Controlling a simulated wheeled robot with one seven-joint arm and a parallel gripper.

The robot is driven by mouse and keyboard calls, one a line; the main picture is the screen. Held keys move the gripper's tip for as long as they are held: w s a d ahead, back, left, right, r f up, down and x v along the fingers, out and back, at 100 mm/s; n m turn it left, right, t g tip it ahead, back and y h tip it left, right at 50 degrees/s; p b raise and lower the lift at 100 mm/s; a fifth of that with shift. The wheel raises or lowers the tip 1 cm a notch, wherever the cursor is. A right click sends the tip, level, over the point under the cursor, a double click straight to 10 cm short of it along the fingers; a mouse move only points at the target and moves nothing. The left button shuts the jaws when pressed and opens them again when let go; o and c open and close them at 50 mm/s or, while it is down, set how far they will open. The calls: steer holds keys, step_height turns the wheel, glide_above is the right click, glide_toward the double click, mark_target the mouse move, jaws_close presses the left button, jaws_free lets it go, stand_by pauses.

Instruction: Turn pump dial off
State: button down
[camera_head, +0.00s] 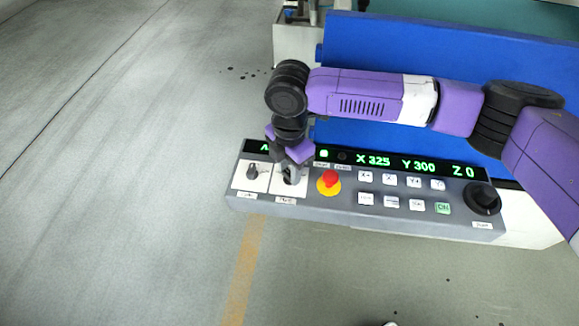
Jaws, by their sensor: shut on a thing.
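A grey control panel (330,217) with a green-lit display stands in front of me. Two dials sit on white plates at its left end. The far left dial (253,172) is dark and uncovered. My gripper (292,178) points down at the second plate (288,193) and is shut on the dial there, which is mostly hidden by the fingers. The small labels under both dials are too blurred to read with certainty, so I cannot tell by name which is the pump dial.
A red emergency button (330,178) on a yellow base sits just right of my gripper. Several white keys, a green key (443,208) and a large black knob (483,198) lie further right. A blue panel (400,60) rises behind. The floor at left is clear.

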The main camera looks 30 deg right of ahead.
mark_target(289, 173)
steer(key=m+p, duration=0.4)
steer(key=m, duration=0.1)
steer(key=shift+r, duration=0.25)
steer(key=shift+f+m+p, duration=0.15)
steer(key=shift+m+p, duration=1.9)
steer(key=shift+m, duration=0.25)
steer(key=c, duration=1)
jaws_free()
steer(key=shift+r+b, duration=0.4)
steer(key=shift+r, duration=3.45)
